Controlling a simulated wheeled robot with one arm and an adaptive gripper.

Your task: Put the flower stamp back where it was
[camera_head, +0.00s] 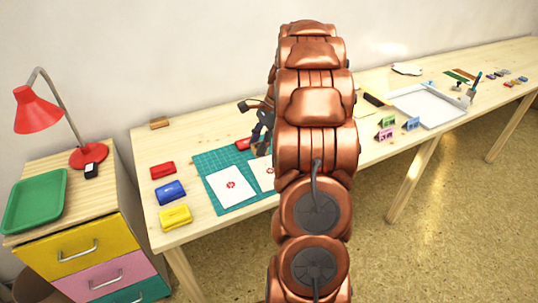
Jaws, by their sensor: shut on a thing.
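My gripper (263,136) is over the top right part of the green cutting mat (207,162), partly hidden behind my copper arm. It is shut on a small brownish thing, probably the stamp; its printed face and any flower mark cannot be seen. Two white sheets lie on the mat. The left sheet (230,185) bears a red print, too small to name. The right sheet (260,174) also shows some red and is partly hidden by my arm. A red thing (243,144) lies just left of my gripper.
Red (163,171), blue (171,192) and yellow (176,217) inkpads stand left of the mat. A small wooden block (159,123) lies at the back left. To the right are small coloured stands (386,134) and a white tray (447,117). My arm hides the table's middle.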

